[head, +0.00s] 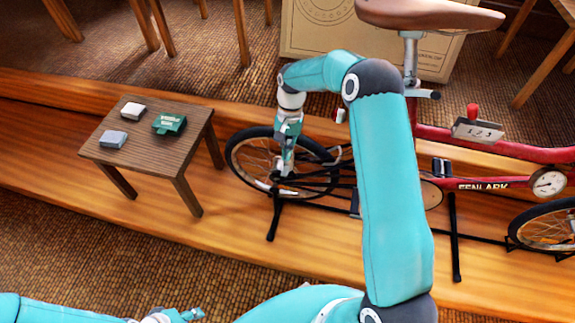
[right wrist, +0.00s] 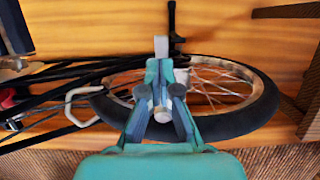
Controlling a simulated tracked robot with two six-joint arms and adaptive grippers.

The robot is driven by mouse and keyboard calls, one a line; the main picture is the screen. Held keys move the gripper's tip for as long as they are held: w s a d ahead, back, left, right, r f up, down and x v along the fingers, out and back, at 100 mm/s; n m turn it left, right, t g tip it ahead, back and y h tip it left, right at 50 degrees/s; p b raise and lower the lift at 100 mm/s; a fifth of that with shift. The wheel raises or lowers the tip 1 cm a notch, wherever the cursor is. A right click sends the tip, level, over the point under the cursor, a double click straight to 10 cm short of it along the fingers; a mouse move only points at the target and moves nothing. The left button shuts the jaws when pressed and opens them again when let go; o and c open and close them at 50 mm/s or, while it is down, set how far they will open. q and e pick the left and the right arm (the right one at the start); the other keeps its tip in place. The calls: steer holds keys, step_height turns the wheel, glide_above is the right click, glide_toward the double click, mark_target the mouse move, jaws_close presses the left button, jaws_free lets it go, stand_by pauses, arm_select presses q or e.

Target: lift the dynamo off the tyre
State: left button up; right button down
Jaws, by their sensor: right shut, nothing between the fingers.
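The bicycle's rear wheel, with its black tyre (head: 233,152), stands left of the red frame; the tyre also shows in the right wrist view (right wrist: 262,112). My right gripper (head: 283,172) points down in front of this wheel, shut and empty; it also shows in the right wrist view (right wrist: 161,62). A pale cylinder shows between its finger links in the right wrist view; I cannot tell whether it is the dynamo. I cannot make out the dynamo for certain in the head view. My left gripper (head: 188,315) is at the bottom left edge, far from the wheel, its opening unclear.
A black stand (head: 274,218) is below the wheel. The red frame (head: 500,183) and saddle (head: 430,14) lie right. Wooden floor in front is clear.

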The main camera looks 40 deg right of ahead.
mark_target(285, 173)
steer(key=shift+x, duration=2.8)
arm_select(q)
steer(key=shift+f, duration=0.1)
